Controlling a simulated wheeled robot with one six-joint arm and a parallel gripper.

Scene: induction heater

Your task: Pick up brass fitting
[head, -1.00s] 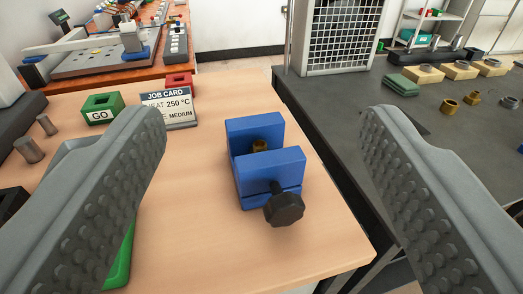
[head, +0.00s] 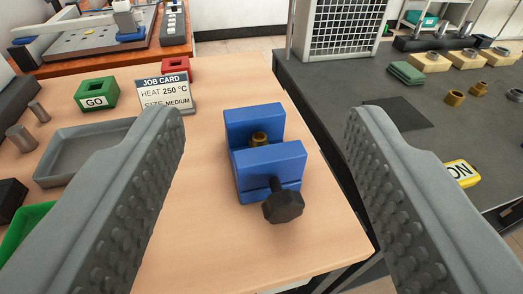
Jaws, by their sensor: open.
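A small brass fitting (head: 259,138) sits between the two jaws of a blue vise (head: 268,165) on the wooden table. Only its upper part shows; the front jaw hides the rest. The vise has a black knob (head: 283,205) at its front. My gripper (head: 262,125) is open, with one grey studded finger on each side of the vise in the picture and nothing between them touching. Other brass-coloured fittings (head: 454,97) stand on the dark table at the right.
A job card (head: 165,95) reads heat 250 °C, size medium. A green GO block (head: 96,94), a red block (head: 177,68) and a grey tray (head: 85,150) lie left. A yellow ON block (head: 461,173) and a vented grey cabinet (head: 345,30) are right. Wood around the vise is clear.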

